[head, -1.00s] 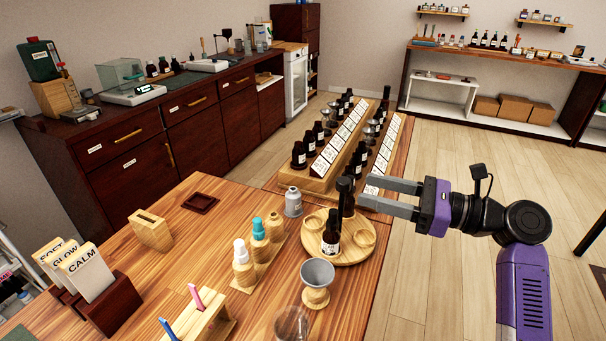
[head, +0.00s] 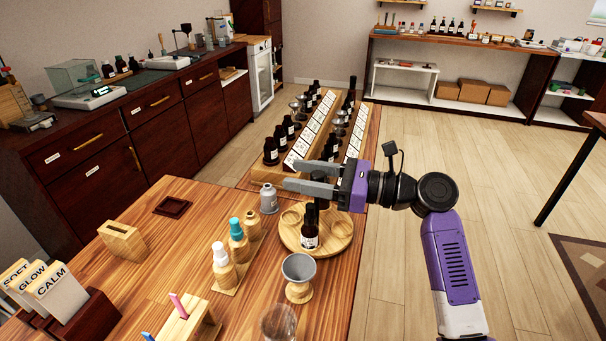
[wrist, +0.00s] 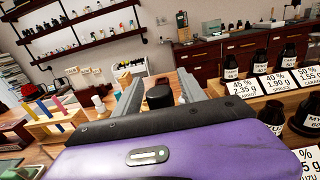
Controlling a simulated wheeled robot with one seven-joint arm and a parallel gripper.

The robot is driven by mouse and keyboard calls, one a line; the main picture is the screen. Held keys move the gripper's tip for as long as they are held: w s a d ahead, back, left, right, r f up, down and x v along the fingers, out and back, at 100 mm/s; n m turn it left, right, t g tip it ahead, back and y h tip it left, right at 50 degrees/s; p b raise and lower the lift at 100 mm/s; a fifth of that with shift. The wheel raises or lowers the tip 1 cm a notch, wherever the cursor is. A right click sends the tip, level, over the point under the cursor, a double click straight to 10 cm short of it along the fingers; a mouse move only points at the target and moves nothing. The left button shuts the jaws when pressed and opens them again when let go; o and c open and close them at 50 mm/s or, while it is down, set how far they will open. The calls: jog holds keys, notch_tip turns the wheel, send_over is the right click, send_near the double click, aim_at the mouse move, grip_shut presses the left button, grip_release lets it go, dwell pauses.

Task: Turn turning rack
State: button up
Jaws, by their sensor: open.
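The round wooden turning rack (head: 290,238) stands on the table with round holders (head: 341,224) around its rim. A dark labelled dropper bottle (head: 310,238) stands upright on it, with another dark bottle partly hidden behind. My gripper (head: 296,178) is open and empty in the head view, its fingers pointing left above the far side of the rack. In the wrist view my gripper (wrist: 158,95) has its fingers spread on either side of a black bottle cap (wrist: 159,96). I cannot tell whether they touch it.
A grey metal bottle (head: 268,199) stands just left of the rack. A grey funnel on a wooden stand (head: 298,276) is in front. Stepped shelves of dark bottles with label cards (head: 312,128) lie behind. Open tabletop (head: 200,205) lies to the left.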

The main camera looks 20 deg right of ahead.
grip_shut()
dwell(1.4)
